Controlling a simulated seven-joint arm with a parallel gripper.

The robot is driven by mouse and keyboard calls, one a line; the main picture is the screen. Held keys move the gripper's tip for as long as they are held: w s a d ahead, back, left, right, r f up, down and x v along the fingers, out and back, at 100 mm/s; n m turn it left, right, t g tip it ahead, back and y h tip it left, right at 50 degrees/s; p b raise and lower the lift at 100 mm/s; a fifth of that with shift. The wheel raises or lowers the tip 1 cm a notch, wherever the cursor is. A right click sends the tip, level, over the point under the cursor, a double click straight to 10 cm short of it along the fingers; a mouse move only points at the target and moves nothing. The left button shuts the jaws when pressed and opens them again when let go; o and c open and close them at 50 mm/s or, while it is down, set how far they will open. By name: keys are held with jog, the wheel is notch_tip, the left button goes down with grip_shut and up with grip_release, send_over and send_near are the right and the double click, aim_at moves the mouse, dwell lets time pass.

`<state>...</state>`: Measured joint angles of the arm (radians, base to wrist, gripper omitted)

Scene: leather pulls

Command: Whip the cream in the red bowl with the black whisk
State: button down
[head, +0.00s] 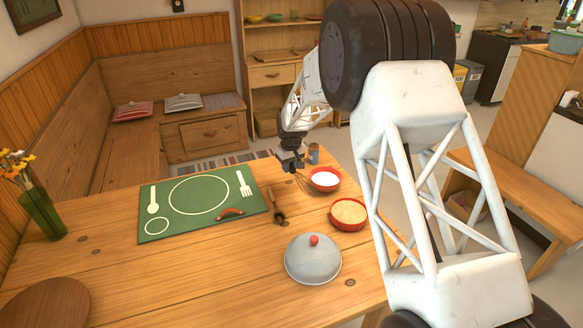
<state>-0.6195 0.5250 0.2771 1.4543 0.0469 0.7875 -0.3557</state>
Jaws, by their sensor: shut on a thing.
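The red bowl (337,186) with white cream (324,178) stands near the table's far right edge. My gripper (296,167) is just left of and above it, small in the head view. It is shut on the whisk (303,182), whose thin wires show below the jaws at the bowl's left side. The whisk's handle is mostly hidden by the gripper. I cannot tell whether the wires touch the bowl's rim or are just beside it.
A second red bowl (349,226) with tan contents and a grey dome lid (313,262) stand nearer. A brown-handled tool (277,205) lies left of the bowls, beside a green placemat (165,228). A small jar (314,153) stands behind the cream bowl.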

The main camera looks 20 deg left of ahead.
jog(key=shift+d+r+n+t+y, duration=0.3)
jog(key=shift+d+r+n+y, duration=0.05)
jog(key=shift+r+n+y, duration=0.4)
jog(key=shift+w+d+r+n+y, duration=0.1)
jog(key=shift+w+r+n+y, duration=0.05)
jog(key=shift+r+n+y, duration=0.5)
jog(key=w+d+r+n+g+y, duration=0.1)
jog(key=w+d+r+n+y, duration=0.3)
jog(key=w+r+y, duration=0.4)
notch_tip(320, 180, up, 4)
jog(key=shift+d+r+y, duration=0.1)
jog(key=shift+d+y, duration=0.2)
jog(key=shift+y, duration=0.7)
jog(key=shift+a+f, duration=0.1)
jog(key=shift+f, duration=0.15)
notch_tip(320, 180, down, 9)
jog(key=shift+d+f, duration=0.15)
jog(key=shift+d, duration=0.25)
